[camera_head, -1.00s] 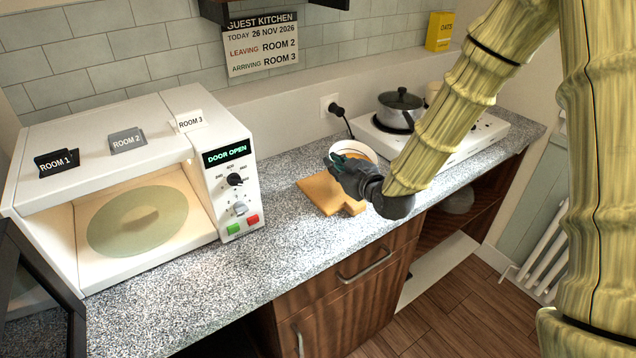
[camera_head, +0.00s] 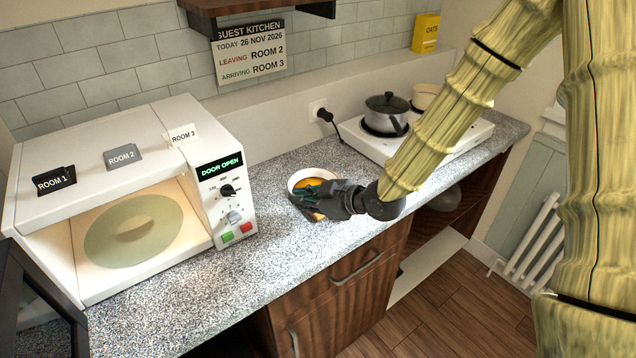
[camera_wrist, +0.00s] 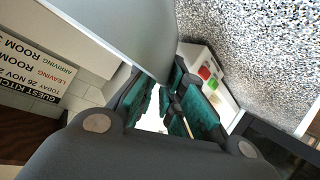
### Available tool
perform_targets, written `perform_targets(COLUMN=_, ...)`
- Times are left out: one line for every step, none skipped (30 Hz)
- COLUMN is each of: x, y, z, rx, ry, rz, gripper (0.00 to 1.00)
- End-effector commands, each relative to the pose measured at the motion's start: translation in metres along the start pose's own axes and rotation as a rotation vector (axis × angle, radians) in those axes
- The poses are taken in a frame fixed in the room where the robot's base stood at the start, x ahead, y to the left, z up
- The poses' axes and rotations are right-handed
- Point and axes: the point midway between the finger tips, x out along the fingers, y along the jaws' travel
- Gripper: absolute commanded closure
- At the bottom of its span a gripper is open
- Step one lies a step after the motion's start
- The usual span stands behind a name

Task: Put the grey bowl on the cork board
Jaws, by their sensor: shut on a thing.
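The grey bowl (camera_head: 300,176), pale in the head view, has something orange inside. My gripper (camera_head: 308,196) is shut on the near side of its wall. In the wrist view a smooth grey surface (camera_wrist: 120,30), apparently the bowl's outer wall, runs down to the green-padded fingers (camera_wrist: 178,105). The tan cork board (camera_head: 316,216) lies on the counter and is almost wholly hidden by the bowl and my gripper; only a small part shows below the fingers. I cannot tell whether the bowl touches the board or is above it.
A white microwave (camera_head: 215,215) stands open at the left, with a round plate (camera_head: 130,235) inside. A hob with a lidded pot (camera_head: 386,113) and a pale pan (camera_head: 425,97) is at the right. The speckled counter (camera_head: 215,290) is clear in front of the microwave.

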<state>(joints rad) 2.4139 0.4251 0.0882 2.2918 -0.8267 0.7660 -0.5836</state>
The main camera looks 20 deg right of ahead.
Motion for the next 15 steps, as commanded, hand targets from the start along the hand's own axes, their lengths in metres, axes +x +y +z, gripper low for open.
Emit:
perform_targets(x=0.001, y=0.012, z=0.000, rx=0.001, ry=0.001, rz=0.003, gripper=1.00)
perform_targets(x=0.003, y=0.017, z=0.002, rx=0.000, ry=0.001, rz=0.003, gripper=1.00)
perform_targets(x=0.005, y=0.024, z=0.004, rx=0.002, ry=0.001, rz=0.003, gripper=1.00)
perform_targets(x=0.007, y=0.029, z=0.006, rx=0.001, ry=0.001, rz=0.003, gripper=1.00)
perform_targets(x=0.009, y=0.034, z=0.008, rx=0.001, ry=0.001, rz=0.003, gripper=1.00)
perform_targets(x=0.011, y=0.042, z=0.010, rx=0.001, ry=0.001, rz=0.004, gripper=1.00)
perform_targets(x=0.013, y=0.046, z=0.012, rx=0.001, ry=0.001, rz=0.003, gripper=1.00)
perform_targets(x=0.014, y=0.052, z=0.015, rx=0.001, ry=0.000, rz=0.004, gripper=1.00)
perform_targets(x=0.017, y=0.059, z=0.017, rx=0.001, ry=0.001, rz=0.003, gripper=1.00)
perform_targets(x=0.018, y=0.064, z=0.018, rx=0.000, ry=0.001, rz=0.004, gripper=1.00)
perform_targets(x=0.020, y=0.068, z=0.020, rx=0.001, ry=0.000, rz=0.003, gripper=1.00)
perform_targets(x=0.022, y=0.073, z=0.023, rx=0.001, ry=0.000, rz=0.003, gripper=1.00)
perform_targets(x=0.023, y=0.077, z=0.024, rx=0.001, ry=0.000, rz=0.003, gripper=1.00)
perform_targets(x=0.024, y=0.080, z=0.025, rx=0.001, ry=0.000, rz=0.003, gripper=1.00)
perform_targets(x=0.026, y=0.083, z=0.026, rx=-0.001, ry=0.001, rz=0.002, gripper=1.00)
